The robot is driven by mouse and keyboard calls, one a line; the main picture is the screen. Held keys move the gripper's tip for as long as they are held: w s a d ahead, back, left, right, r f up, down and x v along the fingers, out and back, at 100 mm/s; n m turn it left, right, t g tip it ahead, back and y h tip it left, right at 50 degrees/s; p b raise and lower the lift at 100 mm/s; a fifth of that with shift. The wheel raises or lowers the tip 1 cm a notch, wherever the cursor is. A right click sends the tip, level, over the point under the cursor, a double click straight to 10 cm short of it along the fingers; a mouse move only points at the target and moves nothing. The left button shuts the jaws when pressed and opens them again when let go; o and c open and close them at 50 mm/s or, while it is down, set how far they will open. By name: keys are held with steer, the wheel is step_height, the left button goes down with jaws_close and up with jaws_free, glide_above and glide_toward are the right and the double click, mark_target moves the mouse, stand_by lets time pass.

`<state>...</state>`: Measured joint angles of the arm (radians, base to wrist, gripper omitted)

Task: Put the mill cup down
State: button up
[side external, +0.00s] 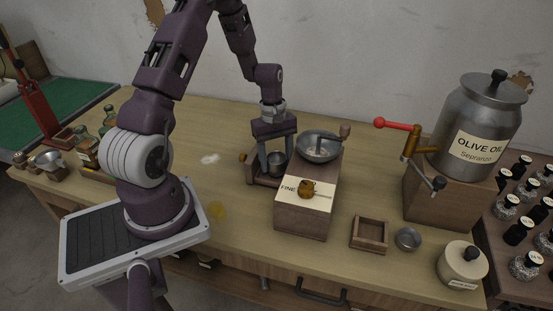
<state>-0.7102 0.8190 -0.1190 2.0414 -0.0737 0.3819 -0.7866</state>
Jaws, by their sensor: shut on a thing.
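My gripper (277,155) points down at the left side of the mill (303,214). The cup looks upright and sits within or just above the wooden ledge (268,181) at the mill's side. I cannot tell whether its base touches the wood. The mill is a wooden box with a metal bowl (319,146) on top, a crank, and a front label reading "FINE" with a round brass knob.
Bare table (240,220) lies left of the mill.

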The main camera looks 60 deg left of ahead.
steer(key=shift+f, duration=0.15)
stand_by(0.4)
steer(key=shift+f, duration=0.45)
steer(key=o, duration=1.4)
step_height(320, 180, up, 10)
steer(key=a+y, duration=0.1)
steer(key=s+d+r+m+t+y, duration=0.1)
steer(key=d+r+m+t, duration=0.1)
steer(key=d+r+m, duration=0.6)
steer(key=s+d+r+m+t, duration=0.2)
steer(key=s+d+r+m, duration=0.2)
steer(key=s, duration=0.4)
steer(key=s+d+r+m+t, duration=0.1)
steer(key=s+d+r+m, duration=0.4)
steer(key=s+d+r, duration=0.2)
steer(key=shift+s+d+r+t, duration=0.3)
steer(key=shift+s+t, duration=0.1)
steer(key=shift+s, duration=0.15)
